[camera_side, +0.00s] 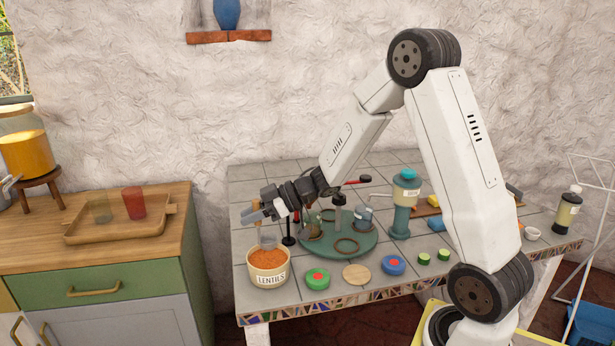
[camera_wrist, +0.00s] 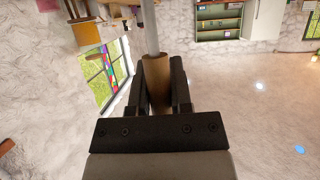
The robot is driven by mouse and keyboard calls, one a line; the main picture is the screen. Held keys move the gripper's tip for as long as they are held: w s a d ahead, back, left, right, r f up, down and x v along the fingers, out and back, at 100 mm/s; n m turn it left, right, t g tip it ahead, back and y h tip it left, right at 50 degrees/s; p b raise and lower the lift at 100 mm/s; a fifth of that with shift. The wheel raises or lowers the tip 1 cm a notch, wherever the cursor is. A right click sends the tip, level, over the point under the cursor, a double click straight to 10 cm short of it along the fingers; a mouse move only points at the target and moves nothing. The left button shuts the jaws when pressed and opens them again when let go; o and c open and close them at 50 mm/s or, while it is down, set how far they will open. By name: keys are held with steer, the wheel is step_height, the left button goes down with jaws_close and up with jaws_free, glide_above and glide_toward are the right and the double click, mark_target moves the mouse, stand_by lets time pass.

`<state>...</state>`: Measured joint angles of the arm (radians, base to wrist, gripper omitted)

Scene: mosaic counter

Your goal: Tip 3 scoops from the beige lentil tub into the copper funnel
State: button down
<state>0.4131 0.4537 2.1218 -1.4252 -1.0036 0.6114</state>
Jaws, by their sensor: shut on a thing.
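The beige tub (camera_side: 268,281), labelled LENTILS, stands at the left front of the tiled counter, filled with orange lentils. My gripper (camera_side: 257,212) is above the tub, shut on the wooden handle of a scoop (camera_wrist: 156,72). The handle also shows at the jaws in the side view. The scoop's grey metal end (camera_side: 268,241) points down at the back of the lentils; I cannot tell how deep it sits. In the wrist view its metal shank runs up from the handle. I cannot clearly pick out the copper funnel; my wrist covers part of the green round stand.
The green round stand (camera_side: 372,248) holds rings and small vessels. A green lid (camera_side: 317,278), a wooden disc (camera_side: 356,274) and a blue lid (camera_side: 393,265) lie along the front. A teal-and-cream grinder (camera_side: 404,203) stands to the right. A wooden cabinet with a tray (camera_side: 85,236) is at left.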

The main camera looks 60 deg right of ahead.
step_height(320, 180, down, 7)
stand_by(0.8)
steer(key=shift+r, duration=0.25)
stand_by(0.8)
step_height(320, 180, up, 7)
stand_by(1.1)
stand_by(0.3)
step_height(320, 180, up, 13)
steer(key=w+d, duration=0.1)
steer(key=d, duration=1.9)
steer(key=shift+d+f, duration=0.15)
steer(key=shift+f, duration=2.25)
